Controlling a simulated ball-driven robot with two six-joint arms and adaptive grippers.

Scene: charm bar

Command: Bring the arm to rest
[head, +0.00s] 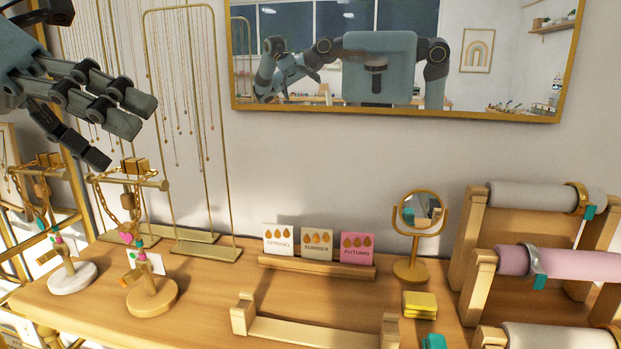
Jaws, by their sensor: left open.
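My left gripper (115,134) reaches in from the upper left. Its dark fingers are spread and I see nothing between them. It shows just above a T-shaped necklace stand with a round wooden base (152,298), hung with a gold chain and coloured charms. I cannot tell how far apart they are in depth. My right gripper is not directly in view. A wall mirror (400,112) reflects my own body and arms.
A second stand with a white base (72,277) is at the left. Tall gold necklace racks (207,249) stand behind. A card holder (315,266), a round mirror (411,270), yellow blocks (419,306), an empty wooden rail (312,334) and bracelet rolls (575,263) occupy the table.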

